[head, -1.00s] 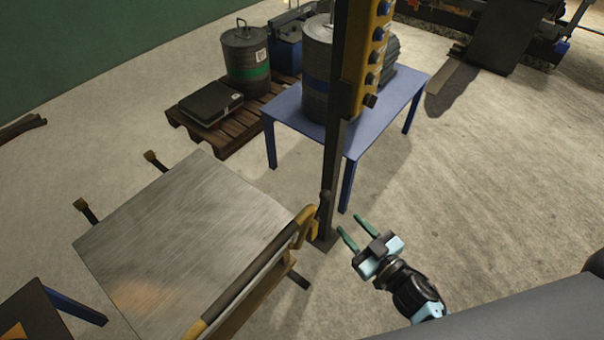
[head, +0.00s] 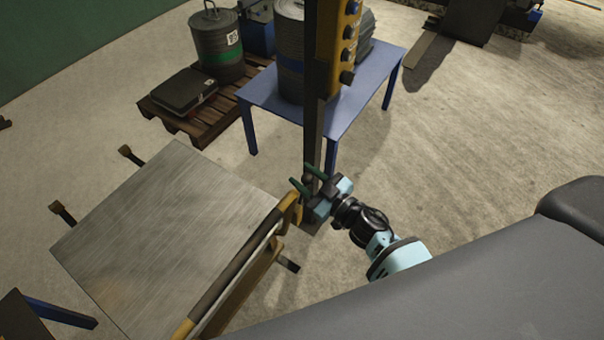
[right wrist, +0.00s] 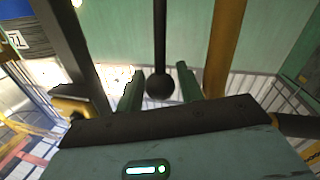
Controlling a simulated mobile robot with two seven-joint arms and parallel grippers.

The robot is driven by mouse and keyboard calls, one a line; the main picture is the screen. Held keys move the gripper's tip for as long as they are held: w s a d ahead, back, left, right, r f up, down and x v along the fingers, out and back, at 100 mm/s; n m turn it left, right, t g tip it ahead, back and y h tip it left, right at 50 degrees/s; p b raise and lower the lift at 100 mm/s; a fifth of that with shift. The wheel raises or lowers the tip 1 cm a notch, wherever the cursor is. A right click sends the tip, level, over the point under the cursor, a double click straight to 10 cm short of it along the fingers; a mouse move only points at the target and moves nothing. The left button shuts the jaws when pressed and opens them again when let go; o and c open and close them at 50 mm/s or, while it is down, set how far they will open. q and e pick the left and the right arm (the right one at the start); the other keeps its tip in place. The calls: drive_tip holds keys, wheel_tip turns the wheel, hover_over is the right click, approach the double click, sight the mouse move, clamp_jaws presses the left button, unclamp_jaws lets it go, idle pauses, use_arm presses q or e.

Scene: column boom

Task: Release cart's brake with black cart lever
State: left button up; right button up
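The cart (head: 165,235) has a bare grey metal top and a yellow and black handle frame (head: 236,270) along its right side. The black cart lever (right wrist: 160,50) ends in a round ball knob (right wrist: 159,84), seen in the right wrist view. The knob sits between the two green fingers of my right gripper (right wrist: 160,88), with a gap on each side. The gripper is open. In the head view, my right gripper (head: 307,179) is at the far right corner of the cart, and the lever's knob (head: 309,180) is small between its fingers. My left gripper is not in view.
A dark post with a yellow button box (head: 337,45) rises just behind the gripper. A blue table (head: 352,100) with a drum stands beyond it. A wooden pallet (head: 200,127) holds a drum and a black case. Bare floor (head: 480,130) lies to the right.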

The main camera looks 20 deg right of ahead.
drive_tip(key=shift+w+a, duration=0.3)
drive_tip(key=shift+w, duration=0.25)
